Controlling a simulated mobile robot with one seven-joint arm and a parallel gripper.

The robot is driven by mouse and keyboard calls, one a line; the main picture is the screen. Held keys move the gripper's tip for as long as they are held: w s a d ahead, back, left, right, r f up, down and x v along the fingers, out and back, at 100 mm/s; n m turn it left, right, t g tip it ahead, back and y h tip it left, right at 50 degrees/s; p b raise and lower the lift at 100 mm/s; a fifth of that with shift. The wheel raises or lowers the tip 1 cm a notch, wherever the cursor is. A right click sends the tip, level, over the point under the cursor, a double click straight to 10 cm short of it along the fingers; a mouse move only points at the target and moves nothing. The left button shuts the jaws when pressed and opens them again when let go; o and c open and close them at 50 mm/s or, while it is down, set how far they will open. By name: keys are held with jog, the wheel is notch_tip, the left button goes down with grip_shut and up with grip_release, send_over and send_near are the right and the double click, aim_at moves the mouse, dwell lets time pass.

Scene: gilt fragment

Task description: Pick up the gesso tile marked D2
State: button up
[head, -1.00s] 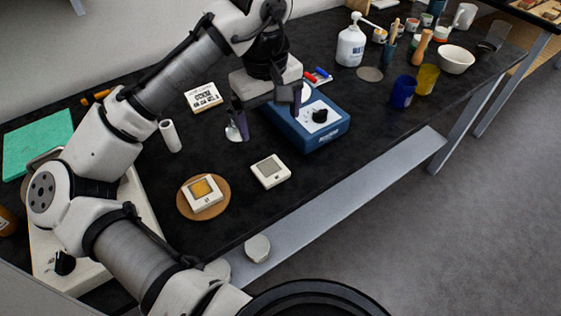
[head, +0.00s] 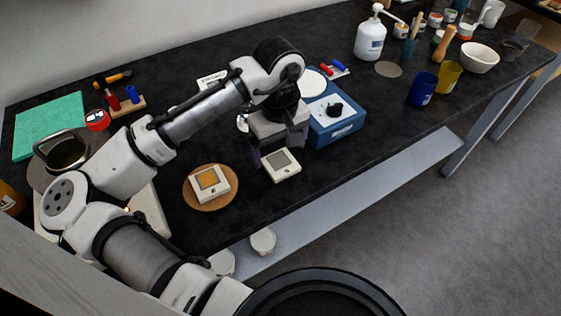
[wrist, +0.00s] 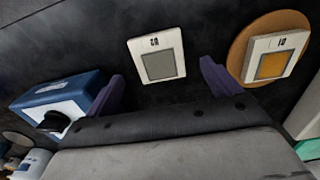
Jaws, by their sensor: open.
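A white square tile with a grey centre (head: 281,165) lies flat on the black bench near its front edge. In the wrist view the grey-centred tile (wrist: 158,58) bears a small upside-down mark that looks like D2. A similar tile with a gold centre (head: 210,183) lies on a round wooden board (head: 227,200); its mark looks like D1. My gripper (head: 280,150) is open and empty, its purple fingers above and just behind the grey-centred tile. In the wrist view the tile shows between the two spread fingers (wrist: 161,75), clear of both.
A blue and white device with a black knob (head: 335,122) stands close to the right of my gripper. Blue (head: 422,90) and yellow (head: 447,77) cups stand farther right. Bare bench lies between the grey-centred tile and the wooden board.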

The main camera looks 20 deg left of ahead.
aim_at(280, 161)
jog(key=shift+f, duration=1.7)
jog(key=c, duration=1.1)
jog(key=shift+c, duration=0.2)
jog(key=shift+r, duration=0.1)
